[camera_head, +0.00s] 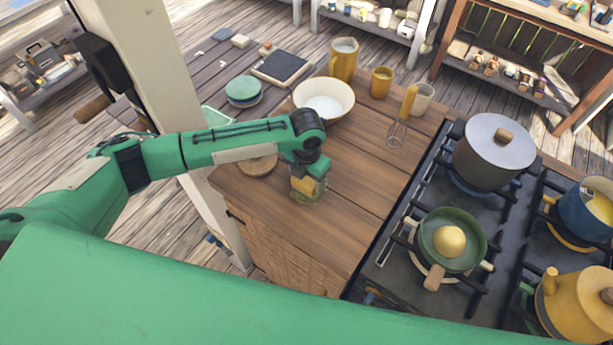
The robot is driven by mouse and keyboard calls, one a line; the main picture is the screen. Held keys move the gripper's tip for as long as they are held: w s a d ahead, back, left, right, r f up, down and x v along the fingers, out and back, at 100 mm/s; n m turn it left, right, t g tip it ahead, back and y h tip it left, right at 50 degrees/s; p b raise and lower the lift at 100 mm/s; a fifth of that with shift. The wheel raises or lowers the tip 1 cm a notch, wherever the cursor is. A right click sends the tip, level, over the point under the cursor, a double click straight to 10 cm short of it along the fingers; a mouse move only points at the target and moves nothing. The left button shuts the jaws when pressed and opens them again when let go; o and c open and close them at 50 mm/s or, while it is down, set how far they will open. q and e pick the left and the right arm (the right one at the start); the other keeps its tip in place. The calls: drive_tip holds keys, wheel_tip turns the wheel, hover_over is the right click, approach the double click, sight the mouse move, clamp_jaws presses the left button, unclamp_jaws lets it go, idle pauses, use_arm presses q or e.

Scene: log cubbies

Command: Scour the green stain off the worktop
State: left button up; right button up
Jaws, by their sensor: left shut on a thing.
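My left gripper (306,174) reaches in from the left and points down at the wooden worktop (350,185). It is shut on a small yellow block (304,186) that looks like a sponge. The block is at or just above the worktop surface; contact is hard to tell from this angle. A pale green patch, the stain (311,198), shows around the lower edge of the block and is partly hidden by it and the gripper. My right gripper is out of view.
A white bowl (323,100) stands behind the gripper. A round wooden board (258,165) lies left, partly under my arm. A whisk (396,135), mugs and a yellow jug (343,60) are at the back. The stove, with a green pan (470,258) and grey pot (494,150), is right.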

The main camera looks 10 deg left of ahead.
sight(300, 194)
use_arm(q)
drive_tip(key=shift+f, duration=0.15)
drive_tip(key=shift+s+a+p, duration=0.2)
drive_tip(key=shift+s+p, duration=0.2)
drive_tip(key=shift+p, duration=0.05)
drive_tip(key=shift+s+a, duration=0.1)
drive_tip(key=shift+s, duration=0.2)
drive_tip(key=shift+s+a+p, duration=0.15)
drive_tip(key=shift+s+p, duration=0.25)
drive_tip(key=shift+p, duration=0.15)
drive_tip(key=shift+s+a, duration=0.15)
drive_tip(key=shift+s, duration=0.1)
